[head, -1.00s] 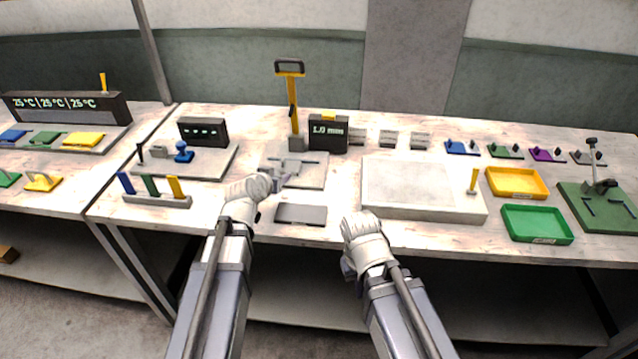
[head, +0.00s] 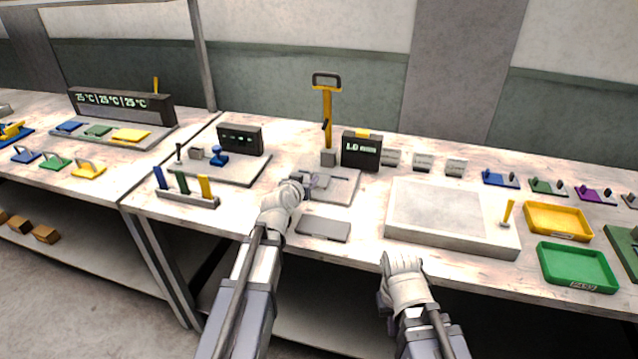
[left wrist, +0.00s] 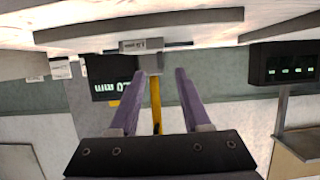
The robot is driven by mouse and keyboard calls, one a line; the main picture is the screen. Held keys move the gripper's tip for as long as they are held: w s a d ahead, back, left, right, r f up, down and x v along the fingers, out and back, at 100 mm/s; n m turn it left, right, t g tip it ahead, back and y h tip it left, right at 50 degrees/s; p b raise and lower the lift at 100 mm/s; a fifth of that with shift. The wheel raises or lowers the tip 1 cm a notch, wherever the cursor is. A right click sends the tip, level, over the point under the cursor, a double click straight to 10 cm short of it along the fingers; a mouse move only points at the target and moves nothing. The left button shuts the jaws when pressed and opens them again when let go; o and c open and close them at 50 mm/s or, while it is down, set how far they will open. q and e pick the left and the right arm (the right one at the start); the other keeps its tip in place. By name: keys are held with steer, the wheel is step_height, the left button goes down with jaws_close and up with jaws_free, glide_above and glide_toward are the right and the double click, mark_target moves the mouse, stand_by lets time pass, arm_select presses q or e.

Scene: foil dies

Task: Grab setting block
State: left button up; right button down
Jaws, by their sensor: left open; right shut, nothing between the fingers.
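My left gripper (head: 308,183) is over the grey base plate (head: 343,186) in front of the yellow-handled press (head: 327,115). In the left wrist view its two purple fingers (left wrist: 160,76) are apart, with a small labelled grey piece (left wrist: 145,46) at the plate just beyond the tips. I cannot tell whether this piece is the setting block. Three small grey blocks, the middle one (head: 422,163) among them, stand in a row right of the 1.0 mm display (head: 361,152). My right gripper (head: 403,262) is at the table's front edge, empty; its fingertips are hardly visible.
A flat dark grey plate (head: 323,229) lies at the front edge. A large pale slab (head: 450,243) stands to the right, with yellow (head: 558,222) and green (head: 578,268) trays beyond. A rack of coloured handles (head: 188,199) stands to the left.

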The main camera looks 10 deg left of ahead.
mark_target(311, 175)
arm_select(q)
steer(key=b+x, duration=0.2)
steer(key=x, duration=0.3)
steer(key=shift+a+f, duration=0.1)
steer(key=shift+f, duration=0.15)
steer(key=shift+r, duration=0.1)
jaws_close()
stand_by(1.0)
